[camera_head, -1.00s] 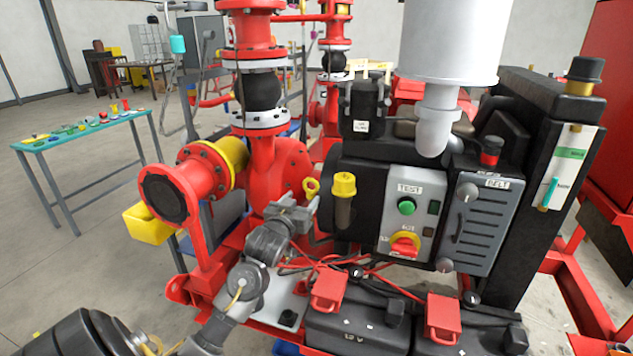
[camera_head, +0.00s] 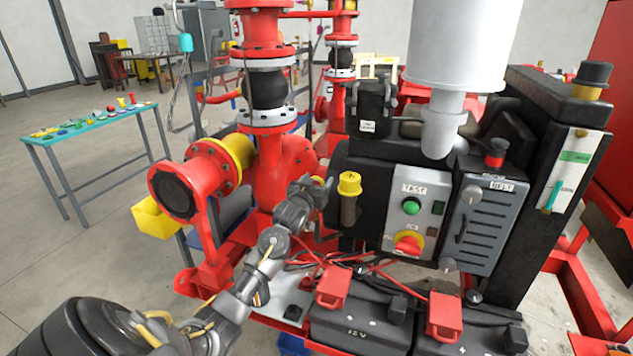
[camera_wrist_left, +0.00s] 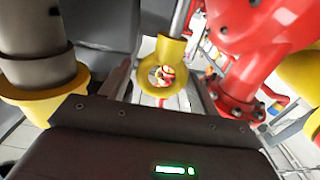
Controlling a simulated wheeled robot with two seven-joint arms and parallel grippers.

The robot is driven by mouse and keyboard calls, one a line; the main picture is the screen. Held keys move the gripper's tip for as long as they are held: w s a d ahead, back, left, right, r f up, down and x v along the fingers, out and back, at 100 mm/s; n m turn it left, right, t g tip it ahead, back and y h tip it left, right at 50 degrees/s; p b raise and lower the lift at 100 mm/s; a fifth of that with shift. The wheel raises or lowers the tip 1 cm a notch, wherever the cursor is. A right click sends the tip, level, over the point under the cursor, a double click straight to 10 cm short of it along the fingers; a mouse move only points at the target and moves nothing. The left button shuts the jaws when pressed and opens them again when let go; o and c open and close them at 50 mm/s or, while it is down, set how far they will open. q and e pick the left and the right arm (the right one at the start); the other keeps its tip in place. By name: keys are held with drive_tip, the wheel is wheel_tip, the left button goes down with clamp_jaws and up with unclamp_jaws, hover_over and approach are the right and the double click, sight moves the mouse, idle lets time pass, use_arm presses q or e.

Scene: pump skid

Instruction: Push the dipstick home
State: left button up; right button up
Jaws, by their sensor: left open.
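The dipstick shows in the left wrist view as a yellow ring handle (camera_wrist_left: 163,72) on a thin grey rod. The ring lies in the gap between the fingers of my left gripper (camera_wrist_left: 162,88), with room on both sides. The jaws are open. In the head view my left gripper (camera_head: 320,190) is beside the engine, just left of the yellow filler cap (camera_head: 349,184). My right gripper is not in view.
The filler neck's yellow collar (camera_wrist_left: 45,95) is close to the left finger. The red pump (camera_head: 280,165) stands to the left. The control panel with a green button (camera_head: 411,206) is to the right. Black batteries (camera_head: 365,325) with red clamps lie below.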

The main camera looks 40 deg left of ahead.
sight(317, 216)
use_arm(q)
drive_tip(key=c, duration=1.2)
drive_tip(key=shift+o, duration=0.2)
wheel_tip(317, 216, down, 9)
drive_tip(key=b, duration=0.4)
drive_tip(key=shift+f+b, duration=0.15)
drive_tip(key=shift+b, duration=0.15)
drive_tip(key=o, duration=1.2)
drive_tip(key=shift+c, duration=0.2)
drive_tip(key=b+v, duration=0.1)
drive_tip(key=v, duration=0.9)
drive_tip(key=shift+s+d, duration=0.2)
drive_tip(key=shift+s, duration=0.15)
